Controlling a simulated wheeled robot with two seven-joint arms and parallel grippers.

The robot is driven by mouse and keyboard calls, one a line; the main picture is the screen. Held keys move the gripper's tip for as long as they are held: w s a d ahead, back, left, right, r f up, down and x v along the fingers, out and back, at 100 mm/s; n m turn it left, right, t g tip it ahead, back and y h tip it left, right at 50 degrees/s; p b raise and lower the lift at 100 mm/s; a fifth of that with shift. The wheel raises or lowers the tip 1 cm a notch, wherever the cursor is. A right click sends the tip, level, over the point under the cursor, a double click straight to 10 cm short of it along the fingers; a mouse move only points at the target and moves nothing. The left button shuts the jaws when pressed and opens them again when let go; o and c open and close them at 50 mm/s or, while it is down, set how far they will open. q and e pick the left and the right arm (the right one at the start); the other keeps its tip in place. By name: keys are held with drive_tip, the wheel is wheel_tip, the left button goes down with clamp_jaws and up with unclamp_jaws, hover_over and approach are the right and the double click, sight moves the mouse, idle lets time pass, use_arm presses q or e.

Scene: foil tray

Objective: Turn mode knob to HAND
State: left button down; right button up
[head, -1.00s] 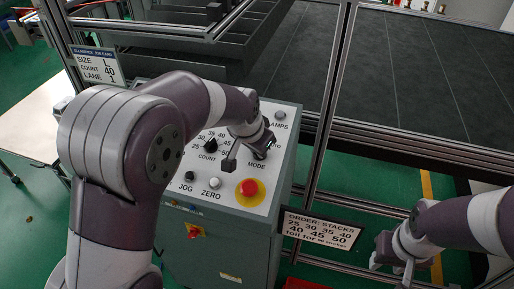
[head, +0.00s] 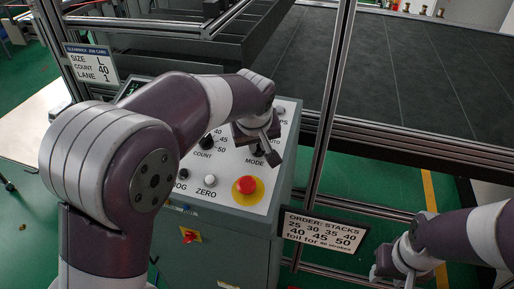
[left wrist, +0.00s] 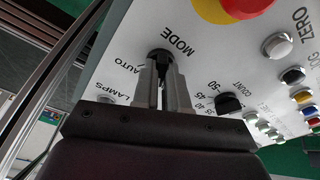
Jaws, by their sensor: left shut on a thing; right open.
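The black mode knob (left wrist: 161,57) sits on the sloped white control panel (head: 222,190), beside the MODE lettering. In the left wrist view, the two fingers of my left gripper (left wrist: 162,80) are closed around it. The AUTO mark shows left of the knob; no HAND mark is visible, and the knob's pointer is too covered to read. In the head view my left gripper (head: 268,152) is over the panel's right part, just above the MODE label, and hides most of the knob. My right gripper (head: 388,272) is open and empty at the lower right, away from the panel.
A red emergency button (head: 246,186) on a yellow base is in front of the knob. The count knob (head: 207,142) and white zero button (head: 210,181) are to the left. A metal frame post (head: 325,120) and an order sign (head: 322,231) stand right of the cabinet.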

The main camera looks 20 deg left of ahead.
use_arm(q)
drive_tip(key=shift+f+n+b, duration=0.1)
drive_tip(key=shift+n+b, duration=0.25)
drive_tip(key=shift+n, duration=0.25)
drive_tip(key=c, duration=1.3)
unclamp_jaws()
drive_tip(key=shift+c, duration=0.2)
drive_tip(key=shift+o, duration=0.9)
drive_tip(key=shift+w, duration=0.1)
drive_tip(key=shift+w+a, duration=0.1)
